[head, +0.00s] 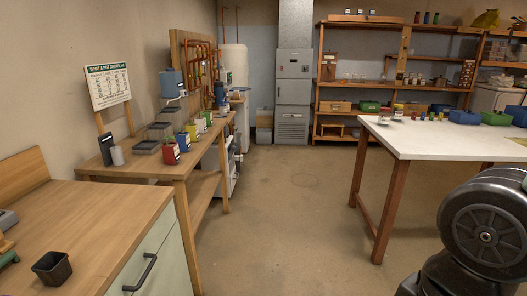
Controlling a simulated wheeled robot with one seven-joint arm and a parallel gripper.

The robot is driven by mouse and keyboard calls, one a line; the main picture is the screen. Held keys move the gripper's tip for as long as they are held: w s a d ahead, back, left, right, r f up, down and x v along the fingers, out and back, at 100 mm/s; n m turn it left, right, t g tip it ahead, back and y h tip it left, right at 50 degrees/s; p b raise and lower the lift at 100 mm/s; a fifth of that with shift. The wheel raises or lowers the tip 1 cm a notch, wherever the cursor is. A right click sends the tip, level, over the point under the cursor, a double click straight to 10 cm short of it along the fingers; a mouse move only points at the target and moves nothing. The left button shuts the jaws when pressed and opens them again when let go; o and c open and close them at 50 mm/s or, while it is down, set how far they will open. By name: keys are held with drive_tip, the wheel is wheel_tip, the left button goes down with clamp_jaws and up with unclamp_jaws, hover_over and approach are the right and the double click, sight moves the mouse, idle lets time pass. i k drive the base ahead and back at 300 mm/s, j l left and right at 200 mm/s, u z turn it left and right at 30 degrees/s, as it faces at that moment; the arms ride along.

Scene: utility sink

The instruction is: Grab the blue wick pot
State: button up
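A small dark blue pot (184,142) with a pale label stands on the wooden bench (150,172) along the left wall, and it looks like the blue wick pot. A red pot (171,154) stands just in front of it, and a yellow pot (191,132) stands just behind it. Green plants show at the tops of these pots. My gripper is not in view; only a dark part of my arm shows at the lower right, far from the pots.
Grey trays (147,147) and a dark upright box (106,150) stand left of the pots. A nearer wooden counter (85,225) holds a black square pot (52,268). A white-topped table (440,140) with colored bins stands right. The floor (285,215) between is clear.

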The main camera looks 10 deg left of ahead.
sight(183, 139)
drive_tip(key=i+u, duration=0.1)
drive_tip(key=i, duration=0.55)
drive_tip(key=i+l+u, duration=0.1)
drive_tip(key=i, duration=0.55)
drive_tip(key=i+l+u, duration=0.1)
drive_tip(key=i, duration=0.55)
drive_tip(key=i+j+u, duration=0.1)
drive_tip(key=i+u, duration=0.6)
drive_tip(key=i, duration=0.2)
drive_tip(key=i+l+u, duration=0.15)
drive_tip(key=i+u, duration=0.25)
